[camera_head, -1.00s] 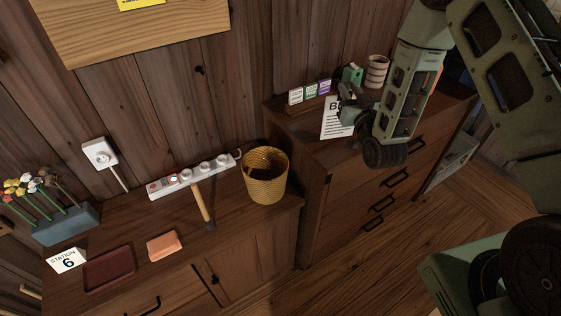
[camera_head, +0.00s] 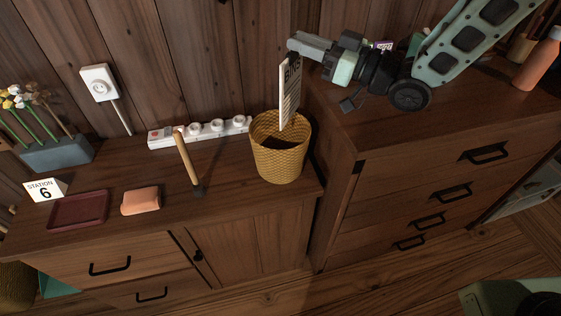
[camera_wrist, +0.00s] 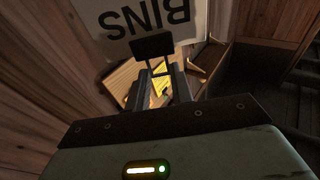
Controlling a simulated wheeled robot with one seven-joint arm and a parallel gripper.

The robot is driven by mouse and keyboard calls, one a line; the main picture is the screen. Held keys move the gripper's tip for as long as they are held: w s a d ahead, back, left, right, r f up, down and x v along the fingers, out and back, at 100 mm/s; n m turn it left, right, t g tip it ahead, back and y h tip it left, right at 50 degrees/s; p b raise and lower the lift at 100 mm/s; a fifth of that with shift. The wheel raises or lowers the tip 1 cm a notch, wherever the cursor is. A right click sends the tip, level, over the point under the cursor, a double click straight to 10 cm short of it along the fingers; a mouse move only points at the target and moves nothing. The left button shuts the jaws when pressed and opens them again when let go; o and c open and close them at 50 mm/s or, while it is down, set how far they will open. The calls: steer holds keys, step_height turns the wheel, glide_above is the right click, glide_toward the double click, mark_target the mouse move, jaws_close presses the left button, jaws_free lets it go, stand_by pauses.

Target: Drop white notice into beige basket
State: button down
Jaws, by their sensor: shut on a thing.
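The white notice (camera_head: 290,92) with black lettering hangs on edge from my gripper (camera_head: 294,50). My gripper is shut on its upper part. The notice's lower end is at the mouth of the beige woven basket (camera_head: 280,163), overlapping its far rim in the head view; I cannot tell whether it is inside. The basket stands upright on the lower cabinet's right end. In the wrist view the notice (camera_wrist: 150,18) shows upside-down lettering reading "BINS" just beyond my gripper (camera_wrist: 155,60). Part of a yellowish thing shows between the fingers there, perhaps the basket.
A white power strip (camera_head: 200,131) lies along the wall left of the basket, with a hammer (camera_head: 188,160) leaning by it. An orange block (camera_head: 141,200) and a dark red tray (camera_head: 78,210) lie further left. A taller chest (camera_head: 400,140) stands right of the basket.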

mark_target(291, 71)
steer(key=shift+g, duration=0.3)
steer(key=shift+s+a+f+b, duration=0.15)
steer(key=shift+f+b, duration=0.5)
steer(key=shift+f, duration=0.4)
steer(key=shift+s+a+f+b, duration=0.1)
steer(key=shift+f+b, duration=0.55)
steer(key=shift+f, duration=0.4)
steer(key=shift+s+a+f+b, duration=0.15)
steer(key=shift+f+b, duration=0.5)
steer(key=shift+f, duration=0.4)
steer(key=c, duration=1.1)
jaws_free()
steer(key=shift+c, duration=0.2)
step_height(291, 71, up, 10)
